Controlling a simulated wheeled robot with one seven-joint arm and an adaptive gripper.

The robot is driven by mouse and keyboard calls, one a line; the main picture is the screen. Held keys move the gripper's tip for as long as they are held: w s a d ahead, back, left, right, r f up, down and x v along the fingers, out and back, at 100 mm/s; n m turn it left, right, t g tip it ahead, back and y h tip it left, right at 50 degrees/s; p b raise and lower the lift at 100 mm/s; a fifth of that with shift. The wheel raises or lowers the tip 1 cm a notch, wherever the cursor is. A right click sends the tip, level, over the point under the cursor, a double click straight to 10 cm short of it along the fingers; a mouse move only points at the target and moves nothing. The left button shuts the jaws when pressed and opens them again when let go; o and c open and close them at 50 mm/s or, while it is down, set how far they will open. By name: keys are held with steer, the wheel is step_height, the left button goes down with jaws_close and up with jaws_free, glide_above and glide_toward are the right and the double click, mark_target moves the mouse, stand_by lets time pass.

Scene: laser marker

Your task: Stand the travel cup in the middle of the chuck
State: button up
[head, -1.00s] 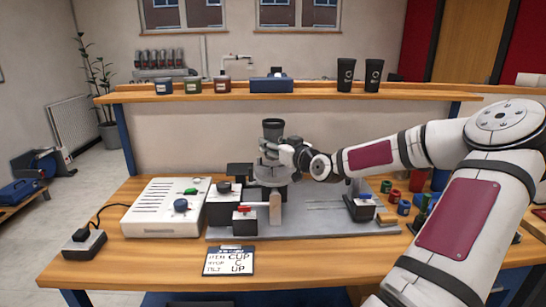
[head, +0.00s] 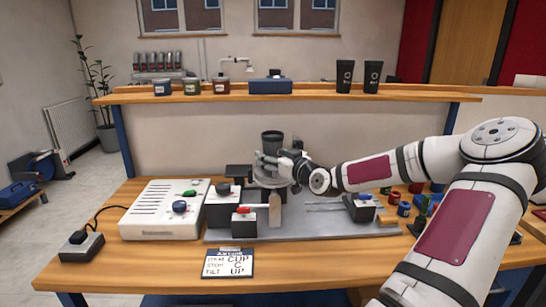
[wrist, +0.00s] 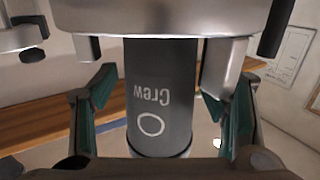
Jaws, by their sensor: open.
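The dark grey travel cup (head: 272,137) stands upright over the round metal chuck (head: 272,182) of the fixture on the bench. In the wrist view, which is upside down, the cup (wrist: 160,95) shows the word "Crew" and a ring mark. Its lower end is at the chuck's face (wrist: 165,15), between grey chuck jaws; exact contact and centring are hard to tell. My gripper (head: 270,158) is around the cup, fingers open, with green pads apart on both sides in the wrist view (wrist: 160,92).
A white control box (head: 165,208) and black blocks with knobs (head: 223,208) stand left of the chuck. A card (head: 228,263) lies in front. Two dark cups (head: 345,77) and several jars stand on the rear shelf (head: 220,98). Small coloured cans are at right.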

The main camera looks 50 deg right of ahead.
steer(key=shift+r, duration=0.1)
steer(key=shift+s, duration=0.15)
steer(key=p+v, duration=0.2)
steer(key=v, duration=0.9)
steer(key=shift+s+a, duration=0.2)
steer(key=shift+s, duration=0.15)
steer(key=shift+r, duration=0.1)
